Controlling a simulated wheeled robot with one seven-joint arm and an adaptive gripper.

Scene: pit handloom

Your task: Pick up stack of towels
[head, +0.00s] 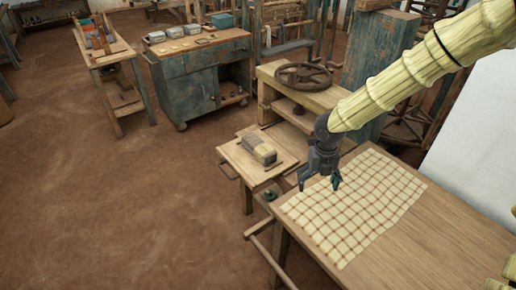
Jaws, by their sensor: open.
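My gripper (318,183) is open and empty, with its fingers pointing down. It hangs near the far left edge of a wooden table (450,232). A cream cloth with a reddish-brown check (352,205) lies flat on that table, partly behind my gripper. The stack and my gripper are apart. I cannot tell for certain that this stack is the towels.
A wooden frame with a dark handwheel (303,75) stands behind the stand. A worn blue-green cabinet (201,82) holds boxes and small items. A narrow wooden bench (108,60) is at the far left. The brown floor (110,200) at left is clear.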

